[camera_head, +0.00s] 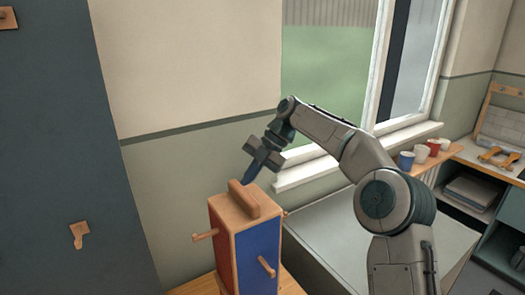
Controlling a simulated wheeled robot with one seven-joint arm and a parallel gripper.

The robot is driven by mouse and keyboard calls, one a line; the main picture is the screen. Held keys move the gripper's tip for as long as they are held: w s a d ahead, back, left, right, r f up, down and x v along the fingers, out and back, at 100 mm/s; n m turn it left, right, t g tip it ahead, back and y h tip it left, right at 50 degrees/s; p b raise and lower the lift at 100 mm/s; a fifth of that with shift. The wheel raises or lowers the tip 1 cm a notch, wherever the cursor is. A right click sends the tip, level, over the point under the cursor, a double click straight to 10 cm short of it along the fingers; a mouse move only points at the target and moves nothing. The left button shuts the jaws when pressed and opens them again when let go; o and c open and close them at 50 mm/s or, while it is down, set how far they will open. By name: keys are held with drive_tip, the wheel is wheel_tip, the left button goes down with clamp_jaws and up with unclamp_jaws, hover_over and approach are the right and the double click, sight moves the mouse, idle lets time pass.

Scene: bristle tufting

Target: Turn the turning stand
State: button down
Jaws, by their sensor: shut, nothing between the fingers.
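The turning stand (259,250) is an upright wooden box at the lower middle of the head view. It has a blue face to the right, a red face to the left, and wooden pegs (205,235) sticking out of its sides. A wooden handle block (243,199) stands up on its top. My gripper (248,178) is shut and empty, its fingers pointing down just above or behind the handle block. I cannot tell whether the fingertips touch it.
The stand rests on a wooden surface (288,284). A grey worktop (335,238) lies to the right, under a window. Several cups (421,155) stand on a wooden shelf at the right. A dark panel (70,150) with wooden hooks fills the left.

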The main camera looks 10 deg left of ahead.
drive_tip(key=w+r+p, duration=0.5)
drive_tip(key=r+p, duration=0.1)
drive_tip(key=r, duration=0.2)
drive_tip(key=s+d+r+m+t+h+b, duration=0.25)
drive_tip(key=s+d+m+t+h, duration=0.25)
drive_tip(key=s+d+m, duration=0.8)
drive_tip(key=s+d+f+m+t+b, duration=0.1)
drive_tip(key=s+d+f+m, duration=0.6)
drive_tip(key=s+m, duration=0.3)
drive_tip(key=s+d+f+m+t+h+b, duration=0.1)
drive_tip(key=s+d+f+m, duration=0.7)
drive_tip(key=s+d+m, duration=0.2)
drive_tip(key=shift+s+t, duration=0.4)
drive_tip(key=shift+s, duration=0.45)
